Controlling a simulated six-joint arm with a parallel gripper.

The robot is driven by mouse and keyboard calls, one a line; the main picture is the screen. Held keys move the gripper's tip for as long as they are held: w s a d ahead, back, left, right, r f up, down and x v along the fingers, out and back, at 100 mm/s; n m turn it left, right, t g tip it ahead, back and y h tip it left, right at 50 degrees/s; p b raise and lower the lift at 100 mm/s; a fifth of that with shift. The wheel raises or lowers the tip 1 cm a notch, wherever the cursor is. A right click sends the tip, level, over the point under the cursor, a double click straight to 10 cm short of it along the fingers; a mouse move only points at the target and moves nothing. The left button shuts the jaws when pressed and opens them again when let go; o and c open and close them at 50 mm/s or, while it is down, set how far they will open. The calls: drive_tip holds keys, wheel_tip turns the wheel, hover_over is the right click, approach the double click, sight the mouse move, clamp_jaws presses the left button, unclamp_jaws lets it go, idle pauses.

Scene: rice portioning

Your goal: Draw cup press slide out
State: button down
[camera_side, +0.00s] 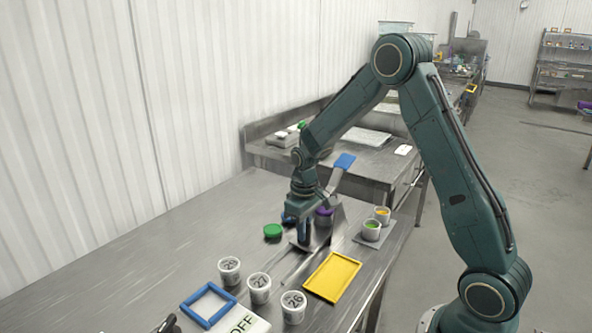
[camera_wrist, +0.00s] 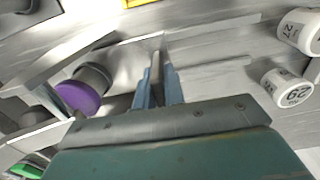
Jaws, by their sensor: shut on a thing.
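The cup press (camera_side: 337,208) is a grey metal frame with a blue lever handle (camera_side: 344,161) raised at an angle. A purple-ended cylinder (camera_side: 324,211) sits in it and also shows in the wrist view (camera_wrist: 78,96). My gripper (camera_side: 304,240) points down beside the press, low over the bench. In the wrist view its blue fingers (camera_wrist: 157,82) are shut on a thin upright metal tab of the slide (camera_wrist: 157,62). The slide's flat plate lies low at the press; how far it is out is hard to tell.
Several white numbered cups (camera_side: 259,287) stand at the front. A yellow frame tray (camera_side: 333,277) lies right of them, a blue frame (camera_side: 208,305) left. A green disc (camera_side: 272,231) lies left of my gripper. The bench's left side is clear.

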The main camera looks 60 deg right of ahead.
drive_tip(key=a, duration=1.2)
drive_tip(key=shift+a, duration=0.1)
drive_tip(key=c, duration=1.6)
unclamp_jaws()
drive_tip(key=shift+a, duration=0.1)
drive_tip(key=shift+c, duration=0.2)
drive_tip(key=shift+o, duration=0.8)
drive_tip(key=shift+r, duration=0.2)
wheel_tip(320, 180, up, 14)
drive_tip(key=shift+f, duration=0.25)
